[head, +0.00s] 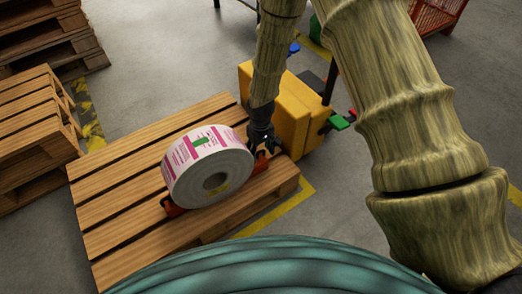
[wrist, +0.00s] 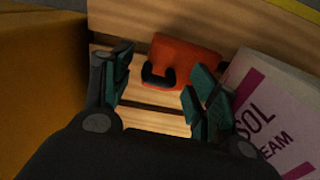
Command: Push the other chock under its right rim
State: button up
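The label roll (head: 207,167), white with magenta print, stands on its rim on the wooden pallet (head: 110,215). One red-orange chock (head: 172,207) sits at its left rim. The other chock (head: 261,164) is on the pallet at its right side, mostly behind my gripper (head: 264,143). In the wrist view this chock (wrist: 185,58) shows a black handle (wrist: 158,78) between my gripper's (wrist: 164,68) spread fingers. The fingers look clear of the handle. The roll (wrist: 275,115) is just right of the chock; the right finger partly hides the space between them, so contact is unclear.
A yellow machine (head: 275,108) with red and green parts stands close behind my gripper; its yellow side (wrist: 40,75) fills the wrist view's left. Stacked pallets (head: 35,130) stand at left. The pallet's left part is clear. A red crate (head: 437,14) is far right.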

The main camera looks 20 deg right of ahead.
jog(key=shift+r, duration=0.1)
notch_tip(320, 180, up, 12)
dwell(0.9)
dwell(0.3)
